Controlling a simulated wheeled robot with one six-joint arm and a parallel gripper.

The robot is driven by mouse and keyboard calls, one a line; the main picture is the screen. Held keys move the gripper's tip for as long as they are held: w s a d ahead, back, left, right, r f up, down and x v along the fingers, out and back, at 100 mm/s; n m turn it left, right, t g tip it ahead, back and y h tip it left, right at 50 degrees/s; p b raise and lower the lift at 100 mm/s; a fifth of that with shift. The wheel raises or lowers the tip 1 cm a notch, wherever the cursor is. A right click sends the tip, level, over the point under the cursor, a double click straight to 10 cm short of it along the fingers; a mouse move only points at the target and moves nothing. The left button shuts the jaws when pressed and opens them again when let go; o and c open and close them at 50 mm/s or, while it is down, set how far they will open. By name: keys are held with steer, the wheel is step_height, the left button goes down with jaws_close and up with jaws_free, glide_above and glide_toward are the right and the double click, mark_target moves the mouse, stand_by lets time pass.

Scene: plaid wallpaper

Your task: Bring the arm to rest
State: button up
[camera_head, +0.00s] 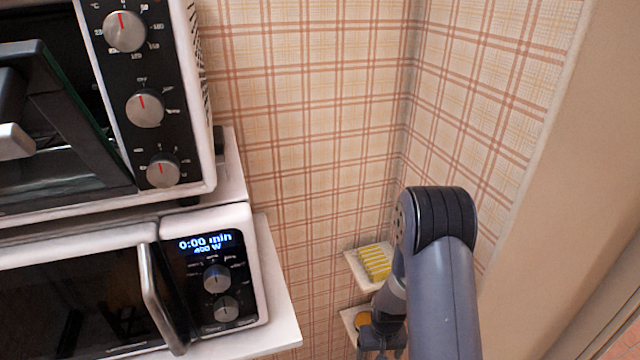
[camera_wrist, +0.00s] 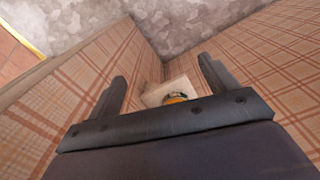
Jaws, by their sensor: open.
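My arm rises at the right of the head view and bends down toward two small corner shelves. My gripper (camera_head: 382,345) is low in that view, partly cut off by the bottom edge and in front of the lower shelf. In the wrist view my gripper (camera_wrist: 160,90) has its two fingers spread wide apart, with nothing held between them. Beyond the fingers is a small pale corner shelf (camera_wrist: 180,86) with a round orange and dark item (camera_wrist: 176,98) on it, partly hidden by my gripper's body.
A toaster oven (camera_head: 145,110) with its door ajar stands on a microwave (camera_head: 215,285) at the left. A pale upper corner shelf (camera_head: 352,258) bears a yellow ridged item (camera_head: 375,262). Plaid walls (camera_head: 300,120) meet in the corner close to my arm.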

steer(key=shift+s+f, duration=0.25)
steer(key=shift+f, duration=0.25)
steer(key=shift+s+f, duration=0.2)
steer(key=shift+f, duration=0.3)
steer(key=shift+r, duration=0.1)
